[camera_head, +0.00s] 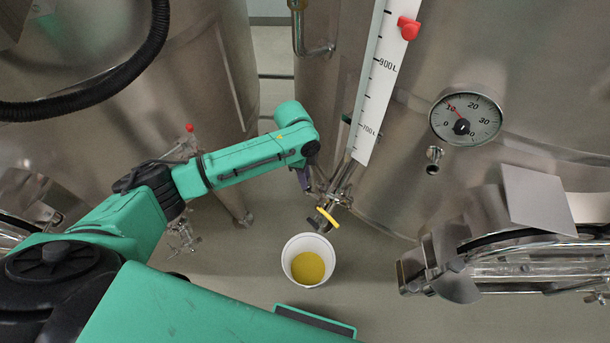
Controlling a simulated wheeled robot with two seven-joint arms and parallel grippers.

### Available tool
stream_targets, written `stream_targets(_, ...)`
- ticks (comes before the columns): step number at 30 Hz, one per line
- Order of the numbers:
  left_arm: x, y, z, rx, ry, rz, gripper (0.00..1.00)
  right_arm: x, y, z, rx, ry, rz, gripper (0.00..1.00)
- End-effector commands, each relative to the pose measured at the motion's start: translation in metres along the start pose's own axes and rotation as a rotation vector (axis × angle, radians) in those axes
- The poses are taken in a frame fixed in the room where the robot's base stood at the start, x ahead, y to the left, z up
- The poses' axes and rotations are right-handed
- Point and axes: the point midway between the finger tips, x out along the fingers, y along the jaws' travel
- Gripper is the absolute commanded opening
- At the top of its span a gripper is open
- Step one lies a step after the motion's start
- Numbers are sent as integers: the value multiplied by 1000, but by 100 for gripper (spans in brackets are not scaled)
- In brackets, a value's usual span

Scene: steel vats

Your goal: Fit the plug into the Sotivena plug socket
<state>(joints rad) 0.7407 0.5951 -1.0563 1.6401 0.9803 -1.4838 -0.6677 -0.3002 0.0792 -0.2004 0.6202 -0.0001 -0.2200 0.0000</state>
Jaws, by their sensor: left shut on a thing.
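My left gripper (304,180) reaches from the left to the steel valve fittings at the foot of the middle vat. It points down and is mostly hidden behind my green wrist. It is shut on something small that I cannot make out. The fittings (340,187) are just right of the gripper; whether they touch cannot be told. I cannot pick out the plug or a socket marked Sotivena. My right gripper is not in view.
A white bucket (292,262) with yellow contents stands on the floor below a yellow handle (327,217). The vat (330,90) carries a white scale (383,75) and a dial gauge (466,118). Steel pipework (520,265) juts in at right.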

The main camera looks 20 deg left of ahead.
Motion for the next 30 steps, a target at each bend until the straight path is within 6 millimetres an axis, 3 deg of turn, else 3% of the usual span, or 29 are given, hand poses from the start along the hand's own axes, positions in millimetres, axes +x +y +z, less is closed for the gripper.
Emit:
stream_targets(8, 8, 0, 0, 1, 1, 0, 0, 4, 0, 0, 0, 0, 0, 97)
stream_targets(9, 8, 0, 0, 1, 1, 0, 31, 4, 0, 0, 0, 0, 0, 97)
stream_targets(12, 7, 0, 0, 0, 1, 0, 62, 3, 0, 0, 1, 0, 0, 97)
stream_targets(23, 3, 0, 1, 0, 1, -1, 62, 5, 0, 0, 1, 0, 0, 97)
stream_targets(26, -13, -1, 1, 0, 3, -3, 62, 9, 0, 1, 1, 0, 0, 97)
stream_targets(30, -51, -1, 1, 2, 2, -7, 62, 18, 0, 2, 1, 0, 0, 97)
